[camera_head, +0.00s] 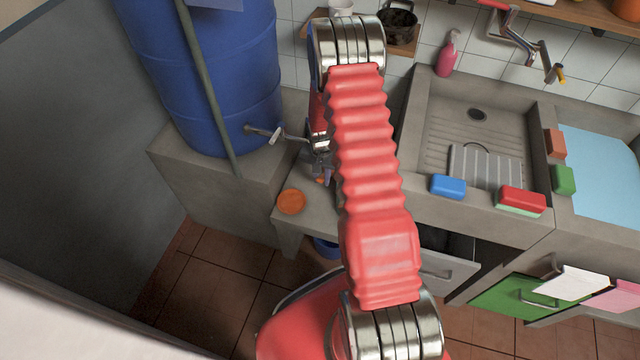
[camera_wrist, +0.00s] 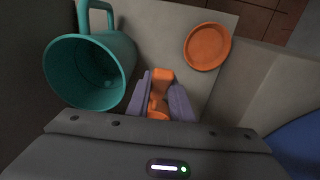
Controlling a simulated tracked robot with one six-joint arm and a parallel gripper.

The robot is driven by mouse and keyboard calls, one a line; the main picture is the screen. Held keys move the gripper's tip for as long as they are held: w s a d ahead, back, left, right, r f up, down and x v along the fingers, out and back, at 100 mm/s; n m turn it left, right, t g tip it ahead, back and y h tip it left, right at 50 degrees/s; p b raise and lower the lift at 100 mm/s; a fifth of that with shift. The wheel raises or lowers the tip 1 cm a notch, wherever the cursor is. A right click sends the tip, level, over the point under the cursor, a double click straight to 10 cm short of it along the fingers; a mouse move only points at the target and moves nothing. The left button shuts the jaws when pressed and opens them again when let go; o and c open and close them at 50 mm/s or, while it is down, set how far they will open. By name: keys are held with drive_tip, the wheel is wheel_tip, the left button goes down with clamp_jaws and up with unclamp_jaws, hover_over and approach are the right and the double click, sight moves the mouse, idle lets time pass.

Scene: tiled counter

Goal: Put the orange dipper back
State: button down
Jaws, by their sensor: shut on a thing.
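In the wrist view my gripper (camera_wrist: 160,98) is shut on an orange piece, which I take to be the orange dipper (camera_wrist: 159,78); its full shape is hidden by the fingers. In the head view my gripper (camera_head: 321,172) is mostly hidden by my arm, over the low counter near the barrel's tap, with a bit of orange at it. A round, shallow orange dish (camera_head: 291,201) lies flat on the counter's front left corner, apart from my gripper. This dish also shows in the wrist view (camera_wrist: 208,47).
A large teal mug (camera_wrist: 92,72) stands left of my gripper in the wrist view. The blue barrel (camera_head: 205,80) with its tap (camera_head: 265,132) stands on a ledge at the left. The sink (camera_head: 470,125) with sponges on its rim is at the right.

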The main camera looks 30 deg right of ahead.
wheel_tip(320, 180, down, 3)
drive_tip(key=shift+f, duration=0.15)
drive_tip(key=c, duration=1.6)
unclamp_jaws()
drive_tip(key=shift+o, duration=0.2)
drive_tip(key=shift+s+a+r, duration=0.15)
drive_tip(key=shift+r, duration=2.85)
drive_tip(key=shift+s+a+r, duration=0.1)
drive_tip(key=shift+r, duration=2.9)
